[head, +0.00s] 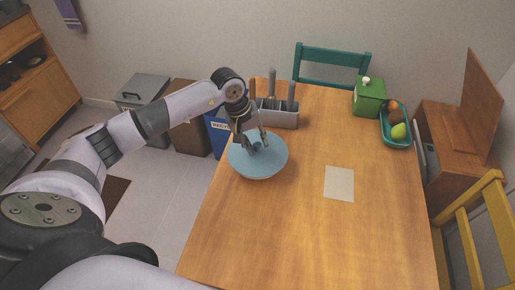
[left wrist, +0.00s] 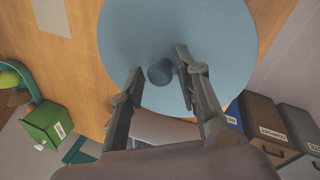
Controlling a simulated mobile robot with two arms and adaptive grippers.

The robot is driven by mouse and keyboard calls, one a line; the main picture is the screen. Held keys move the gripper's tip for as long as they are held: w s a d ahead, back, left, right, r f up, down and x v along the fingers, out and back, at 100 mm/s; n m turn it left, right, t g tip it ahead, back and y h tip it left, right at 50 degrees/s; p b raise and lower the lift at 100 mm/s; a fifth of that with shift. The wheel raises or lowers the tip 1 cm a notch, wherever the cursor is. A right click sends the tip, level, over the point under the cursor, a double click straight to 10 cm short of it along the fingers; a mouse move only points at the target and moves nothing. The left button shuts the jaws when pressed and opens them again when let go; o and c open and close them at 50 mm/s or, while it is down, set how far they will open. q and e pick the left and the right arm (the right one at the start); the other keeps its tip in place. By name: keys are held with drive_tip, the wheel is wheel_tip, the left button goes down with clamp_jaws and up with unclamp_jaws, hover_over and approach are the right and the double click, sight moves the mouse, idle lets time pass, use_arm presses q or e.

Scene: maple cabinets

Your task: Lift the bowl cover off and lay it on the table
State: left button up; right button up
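The bowl cover (head: 270,163) is a flat, round blue disc lying on a pale bowl (head: 262,178) near the table's left edge. In the left wrist view the cover (left wrist: 215,35) has a round blue knob (left wrist: 159,73). My left gripper (head: 258,149) is low over the cover; in the left wrist view the gripper (left wrist: 159,62) is open, with one finger on each side of the knob and visible gaps. The bowl is mostly hidden under the cover. My right gripper is not in view.
A grey utensil holder (head: 281,115) stands just behind the bowl. A pale sheet (head: 339,184) lies to the right. A green box (head: 369,97) and a teal fruit tray (head: 397,143) are at the back right. The wooden table (head: 300,240) is clear in front.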

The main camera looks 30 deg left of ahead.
use_arm(q)
clamp_jaws()
idle(0.3)
drive_tip(key=shift+r, duration=0.1)
